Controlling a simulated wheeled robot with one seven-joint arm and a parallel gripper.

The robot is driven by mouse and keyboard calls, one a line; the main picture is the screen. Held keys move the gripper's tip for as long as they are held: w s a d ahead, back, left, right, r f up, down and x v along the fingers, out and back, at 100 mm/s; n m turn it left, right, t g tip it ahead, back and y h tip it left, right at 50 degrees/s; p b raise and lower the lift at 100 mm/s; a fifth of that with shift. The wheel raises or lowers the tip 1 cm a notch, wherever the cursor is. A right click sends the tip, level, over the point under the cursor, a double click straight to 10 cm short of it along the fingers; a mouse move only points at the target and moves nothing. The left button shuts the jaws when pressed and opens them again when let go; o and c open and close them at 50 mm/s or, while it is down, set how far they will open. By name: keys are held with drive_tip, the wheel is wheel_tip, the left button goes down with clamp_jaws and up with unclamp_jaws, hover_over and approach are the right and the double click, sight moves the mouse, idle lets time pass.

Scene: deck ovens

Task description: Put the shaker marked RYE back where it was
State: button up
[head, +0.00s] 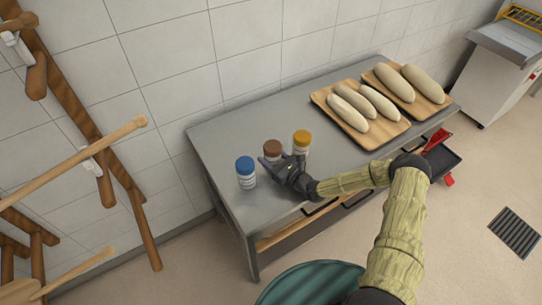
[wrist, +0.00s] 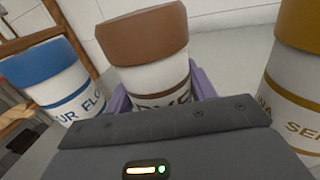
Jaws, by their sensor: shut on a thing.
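The RYE shaker (head: 273,149) has a brown cap and a white body, and its label is partly hidden in the wrist view (wrist: 155,75). My gripper (head: 279,166) is shut on its body, with purple fingers on both sides in the wrist view (wrist: 163,95). The shaker is roughly upright at the left part of the grey metal table (head: 231,127), between two other shakers. My gripper hides its base, so I cannot tell whether it touches the table top.
A blue-capped shaker marked FLOUR (head: 246,173) stands close on the left, and a yellow-capped one (head: 301,142) on the right. Two wooden boards (head: 348,124) (head: 437,103) with pale loaves lie farther right. A wooden rack (head: 125,185) stands left of the table.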

drive_tip(key=shift+f+b, duration=0.15)
drive_tip(key=shift+b, duration=0.15)
drive_tip(key=o, duration=1.1)
drive_tip(key=shift+d+r, duration=0.1)
drive_tip(key=shift+r, duration=0.1)
drive_tip(key=b+v, duration=0.3)
drive_tip(key=v, duration=0.9)
